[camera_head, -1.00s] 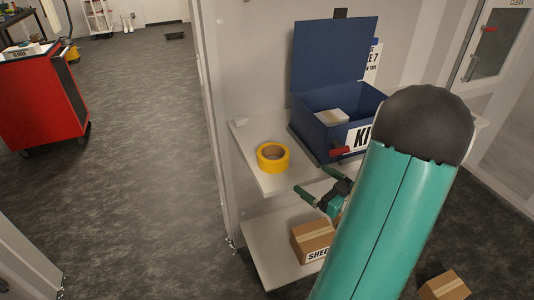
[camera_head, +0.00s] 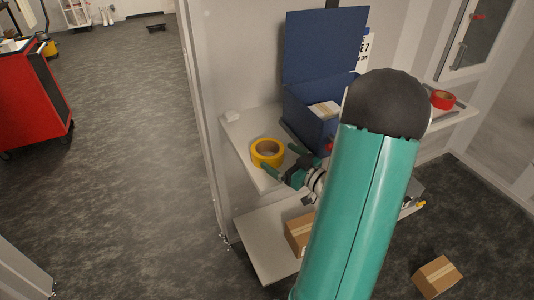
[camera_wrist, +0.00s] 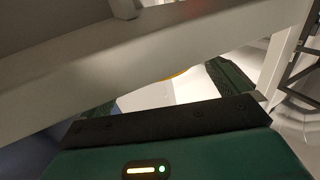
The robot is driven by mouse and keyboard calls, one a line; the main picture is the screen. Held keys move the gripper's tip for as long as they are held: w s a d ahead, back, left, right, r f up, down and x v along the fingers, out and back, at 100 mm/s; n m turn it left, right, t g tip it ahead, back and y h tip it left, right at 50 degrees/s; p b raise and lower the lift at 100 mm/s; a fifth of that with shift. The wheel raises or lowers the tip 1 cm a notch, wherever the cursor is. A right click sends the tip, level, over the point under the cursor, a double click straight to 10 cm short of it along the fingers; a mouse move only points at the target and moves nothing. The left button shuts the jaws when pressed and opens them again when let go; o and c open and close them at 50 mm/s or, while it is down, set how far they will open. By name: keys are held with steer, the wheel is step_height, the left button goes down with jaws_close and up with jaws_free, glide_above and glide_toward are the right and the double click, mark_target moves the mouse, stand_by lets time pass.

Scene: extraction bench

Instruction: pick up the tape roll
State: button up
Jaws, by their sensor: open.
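A yellow tape roll (camera_head: 256,156) lies flat on the upper white shelf, near its front left part, in the head view. My gripper (camera_head: 281,159) is open and empty, with its two green fingers apart just in front of and to the right of the roll. One fingertip overlaps the roll's lower edge in the picture; I cannot tell whether they touch. In the wrist view the open fingers (camera_wrist: 165,92) show, and only a thin yellow sliver (camera_wrist: 178,75), likely the roll, is visible beyond a pale shelf edge.
A blue open box (camera_head: 308,122) stands right behind the roll on the upper shelf (camera_head: 240,133). A red tape roll (camera_head: 442,99) lies farther right. A lower shelf (camera_head: 255,240) holds a cardboard box (camera_head: 297,235). Another carton (camera_head: 437,275) is on the floor.

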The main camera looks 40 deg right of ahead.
mark_target(271, 151)
steer(key=shift+w+a, duration=0.15)
steer(key=shift+w, duration=2.15)
steer(key=shift+r, duration=0.1)
steer(key=c, duration=0.7)
